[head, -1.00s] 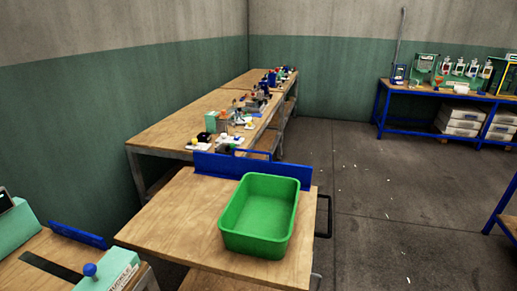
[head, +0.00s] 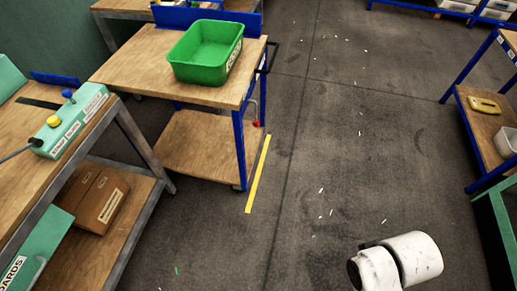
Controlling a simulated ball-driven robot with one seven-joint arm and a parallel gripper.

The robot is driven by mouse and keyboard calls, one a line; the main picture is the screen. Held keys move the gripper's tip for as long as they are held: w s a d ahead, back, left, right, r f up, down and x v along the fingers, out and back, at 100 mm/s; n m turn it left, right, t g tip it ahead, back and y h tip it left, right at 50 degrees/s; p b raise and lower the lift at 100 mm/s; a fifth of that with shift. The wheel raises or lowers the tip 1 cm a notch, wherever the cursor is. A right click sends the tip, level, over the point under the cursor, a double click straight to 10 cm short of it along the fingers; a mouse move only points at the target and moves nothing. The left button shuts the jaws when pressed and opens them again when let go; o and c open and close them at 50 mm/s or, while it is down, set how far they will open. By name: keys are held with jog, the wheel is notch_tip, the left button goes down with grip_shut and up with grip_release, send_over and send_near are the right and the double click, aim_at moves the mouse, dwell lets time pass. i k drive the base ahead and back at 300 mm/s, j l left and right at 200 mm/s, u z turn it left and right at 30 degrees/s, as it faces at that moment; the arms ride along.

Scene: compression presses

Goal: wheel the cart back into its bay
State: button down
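The cart (head: 137,62) has a wooden top, a wooden lower shelf (head: 205,150) and blue legs. It stands upright at upper left centre in the head view. A green bin (head: 207,52) sits on its top. A dark handle (head: 270,56) sticks out from its right side, and a small red part (head: 256,124) shows near the front right leg. A yellow floor line (head: 258,175) runs beside that leg; I see no other marking of the bay. A white part of my arm shows at lower right, apart from the cart. My gripper is out of view.
A bench (head: 120,125) with a teal control box stands close to the cart's left. Another bench is behind the cart. A blue-framed table (head: 476,120) stands at the right. The grey floor (head: 340,150) between is open, with small white scraps.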

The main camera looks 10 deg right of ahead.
aim_at(215, 148)
jog(key=k+l, duration=0.15)
jog(key=i+j, duration=0.15)
jog(key=i, duration=0.25)
jog(key=i+j+u, duration=0.15)
jog(key=i, duration=0.25)
jog(key=i+j, duration=0.2)
jog(key=i, duration=0.25)
